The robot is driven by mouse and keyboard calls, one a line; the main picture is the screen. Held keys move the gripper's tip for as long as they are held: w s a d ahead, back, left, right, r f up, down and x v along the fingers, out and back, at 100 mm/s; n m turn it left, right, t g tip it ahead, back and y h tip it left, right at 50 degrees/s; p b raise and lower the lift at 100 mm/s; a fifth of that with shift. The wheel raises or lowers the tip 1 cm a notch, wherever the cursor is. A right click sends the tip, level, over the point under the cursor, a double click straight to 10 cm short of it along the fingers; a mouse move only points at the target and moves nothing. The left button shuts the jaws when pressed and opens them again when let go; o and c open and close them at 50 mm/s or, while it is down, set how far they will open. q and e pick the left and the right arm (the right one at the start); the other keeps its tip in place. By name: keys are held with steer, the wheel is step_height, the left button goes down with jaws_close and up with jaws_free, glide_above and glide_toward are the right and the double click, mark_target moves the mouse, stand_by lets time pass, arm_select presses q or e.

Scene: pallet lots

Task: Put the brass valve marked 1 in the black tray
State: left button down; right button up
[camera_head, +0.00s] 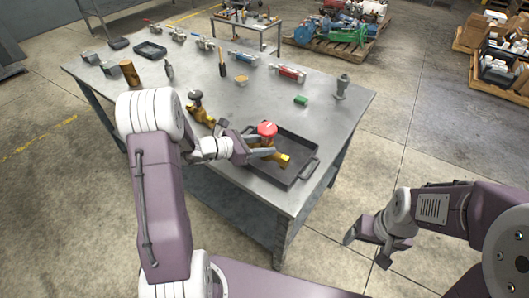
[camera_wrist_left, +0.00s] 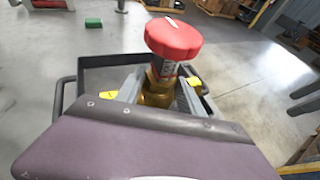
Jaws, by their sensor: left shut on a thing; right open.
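A brass valve with a red knob (camera_head: 267,129) is in my left gripper (camera_head: 252,150), over the near part of the black tray (camera_head: 305,170). In the left wrist view, my left gripper (camera_wrist_left: 158,92) is shut on the valve's brass neck, below the red knob (camera_wrist_left: 173,38). The tray's rim (camera_wrist_left: 110,60) shows behind it there. I cannot tell whether the valve touches the tray floor, and its number is not readable. A second brass valve (camera_head: 201,114) with a dark knob lies on the table left of the tray. My right gripper (camera_head: 368,245) is open and empty, off the table's right side.
The grey table (camera_head: 200,75) also holds a green block (camera_head: 301,100), a grey fitting (camera_head: 342,86), a red cylinder (camera_head: 291,73) and a smaller black tray (camera_head: 150,50). Loaded pallets (camera_head: 330,45) stand on the floor behind. The table between the green block and the tray is clear.

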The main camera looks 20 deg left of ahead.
arm_select(q)
steer(key=shift+w+a+f, duration=0.1)
steer(key=shift+w+f, duration=0.05)
steer(key=shift+w, duration=0.1)
step_height(320, 180, down, 3)
steer(key=shift+f, duration=0.2)
steer(key=shift+w+f, duration=0.1)
steer(key=shift+f, duration=0.25)
steer(key=shift+f+b, duration=0.1)
steer(key=shift+b, duration=0.2)
steer(key=c, duration=0.7)
jaws_free()
